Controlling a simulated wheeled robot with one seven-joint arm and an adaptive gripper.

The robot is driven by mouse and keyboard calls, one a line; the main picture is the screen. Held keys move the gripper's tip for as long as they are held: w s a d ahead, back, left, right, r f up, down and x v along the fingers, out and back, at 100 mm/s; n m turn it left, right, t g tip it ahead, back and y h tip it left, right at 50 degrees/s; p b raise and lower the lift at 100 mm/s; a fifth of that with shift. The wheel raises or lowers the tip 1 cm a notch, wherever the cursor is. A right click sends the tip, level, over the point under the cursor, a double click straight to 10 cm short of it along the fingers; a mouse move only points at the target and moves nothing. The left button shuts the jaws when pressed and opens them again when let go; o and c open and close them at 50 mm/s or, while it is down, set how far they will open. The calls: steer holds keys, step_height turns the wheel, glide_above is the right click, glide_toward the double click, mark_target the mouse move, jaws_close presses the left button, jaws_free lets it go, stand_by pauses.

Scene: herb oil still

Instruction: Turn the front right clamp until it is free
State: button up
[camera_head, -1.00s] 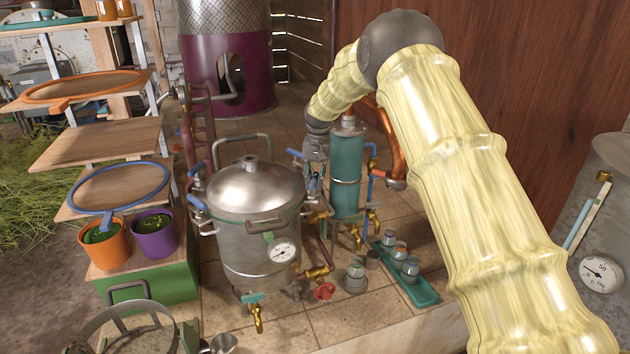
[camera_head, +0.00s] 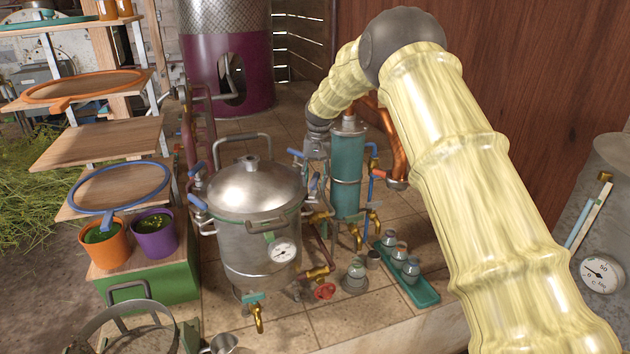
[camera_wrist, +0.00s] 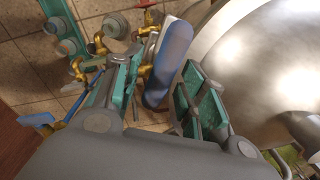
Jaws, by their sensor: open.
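The metal still pot (camera_head: 255,245) stands on the tiled floor with its domed lid (camera_head: 255,185) on. Blue-handled clamps sit around its rim. The front right clamp's blue handle (camera_head: 314,184) shows at the pot's right side, small in the head view. In the wrist view a large blue handle (camera_wrist: 171,58) lies between my gripper's two teal-padded fingers, beside the pot (camera_wrist: 245,60). My gripper (camera_wrist: 157,82) is open around the handle, and I cannot tell whether a finger touches it. In the head view my gripper (camera_head: 317,147) is small, and its fingertips are hard to make out.
A teal condenser cylinder (camera_head: 346,180) with brass taps and copper pipe stands close on the right. A teal tray (camera_head: 425,293) of small jars is in front of it. Shelves with buckets stand left of the pot. Bare tiles (camera_head: 355,320) lie in front.

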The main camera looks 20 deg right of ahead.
mark_target(317, 176)
step_height(317, 176, up, 11)
steer(key=shift+s+d, duration=0.2)
steer(key=shift+d, duration=0.1)
steer(key=shift+r, duration=0.1)
stand_by(1.2)
